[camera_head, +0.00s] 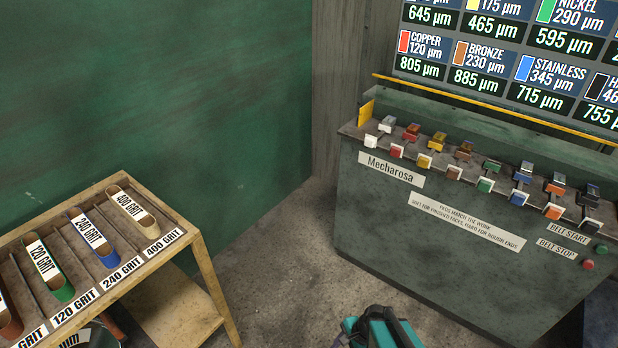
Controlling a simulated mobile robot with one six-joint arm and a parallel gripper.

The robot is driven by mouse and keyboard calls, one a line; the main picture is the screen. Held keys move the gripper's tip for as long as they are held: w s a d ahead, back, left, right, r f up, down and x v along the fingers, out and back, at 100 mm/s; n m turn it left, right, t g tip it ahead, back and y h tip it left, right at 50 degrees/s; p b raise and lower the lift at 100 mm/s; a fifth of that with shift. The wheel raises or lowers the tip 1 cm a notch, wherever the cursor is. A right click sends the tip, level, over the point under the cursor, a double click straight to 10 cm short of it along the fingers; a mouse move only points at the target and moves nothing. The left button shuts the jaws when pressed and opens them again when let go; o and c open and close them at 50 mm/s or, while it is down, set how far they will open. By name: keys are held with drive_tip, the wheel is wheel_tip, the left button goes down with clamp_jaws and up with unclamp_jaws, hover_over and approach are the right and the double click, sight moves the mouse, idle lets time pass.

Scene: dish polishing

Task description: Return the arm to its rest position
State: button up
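No gripper fingers show in the head view, so I cannot see how my gripper stands or whether it holds anything. A teal and dark shape (376,330) is cut off by the bottom edge, right of the middle. I cannot tell what it is.
A wooden rack (205,262) with grit-labelled belts stands at left. A dark green machine cabinet (400,235) labelled Mechanarosa-like lettering carries several coloured pads, with green start (601,249) and red stop (588,264) buttons. A thickness board (480,62) hangs behind. Grey floor (285,270) lies clear between.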

drive_tip(key=s+d+n+g+h, duration=0.4)
drive_tip(key=s+d+n, duration=0.2)
drive_tip(key=s+n, duration=0.5)
drive_tip(key=f+n, duration=0.1)
drive_tip(key=n, duration=0.2)
drive_tip(key=shift+s+d+g, duration=0.2)
drive_tip(key=shift+d+g, duration=0.1)
drive_tip(key=shift+g, duration=0.1)
idle(1.1)
